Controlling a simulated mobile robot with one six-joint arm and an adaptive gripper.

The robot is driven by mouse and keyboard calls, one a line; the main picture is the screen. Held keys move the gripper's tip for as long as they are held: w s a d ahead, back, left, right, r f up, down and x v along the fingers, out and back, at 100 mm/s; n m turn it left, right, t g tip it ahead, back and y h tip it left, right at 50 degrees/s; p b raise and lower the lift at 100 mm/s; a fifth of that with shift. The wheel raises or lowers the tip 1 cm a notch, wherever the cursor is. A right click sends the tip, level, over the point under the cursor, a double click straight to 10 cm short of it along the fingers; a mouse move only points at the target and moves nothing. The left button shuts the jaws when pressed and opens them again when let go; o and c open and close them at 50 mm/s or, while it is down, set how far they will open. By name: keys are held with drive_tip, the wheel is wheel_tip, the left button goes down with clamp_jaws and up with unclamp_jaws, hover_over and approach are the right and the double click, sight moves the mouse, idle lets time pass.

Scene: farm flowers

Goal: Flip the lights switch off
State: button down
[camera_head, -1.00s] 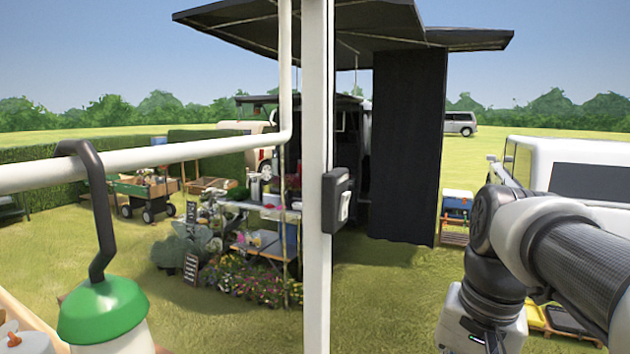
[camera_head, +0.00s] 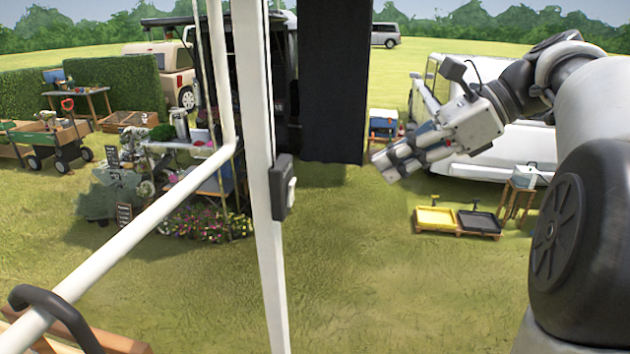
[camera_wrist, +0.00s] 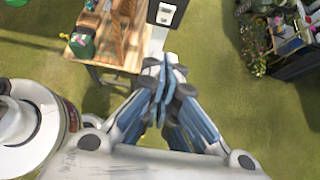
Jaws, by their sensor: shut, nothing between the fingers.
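The light switch (camera_head: 291,191) has a pale rocker in a dark box on the right side of a white upright post (camera_head: 260,140). My gripper (camera_head: 388,165) is to the right of the switch in the head view, with its fingers pointing left and a clear gap between them. The gripper is shut and empty; its fingertips (camera_wrist: 161,88) also show together in the wrist view. In the wrist view, a dark box with a pale face (camera_wrist: 166,13), which looks like the switch, sits at the top edge, beyond the fingertips. I cannot tell the rocker's position.
A flower stand (camera_head: 185,150) and a black curtain (camera_head: 335,80) stand behind. Yellow and black trays (camera_head: 457,220) lie on the grass at right. A wooden table (camera_wrist: 118,50) shows in the wrist view.

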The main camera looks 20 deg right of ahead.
drive_tip(key=b, duration=0.2)
approach(293, 199)
wheel_tip(293, 199, down, 4)
drive_tip(key=a, duration=0.1)
drive_tip(key=w+a, duration=0.1)
drive_tip(key=a, duration=0.1)
drive_tip(key=shift+w+r, duration=0.3)
drive_tip(key=shift+w, duration=0.05)
drive_tip(key=shift+r+p, duration=0.1)
drive_tip(key=shift+p, duration=0.4)
drive_tip(key=shift+w+a+r+h+p, duration=0.15)
drive_tip(key=shift+a+r+h+p, duration=0.2)
drive_tip(key=shift+p, duration=0.8)
drive_tip(key=shift+w+p, duration=0.1)
drive_tip(key=shift+p, duration=0.25)
drive_tip(key=shift+f, duration=0.3)
drive_tip(key=shift+r, duration=0.15)
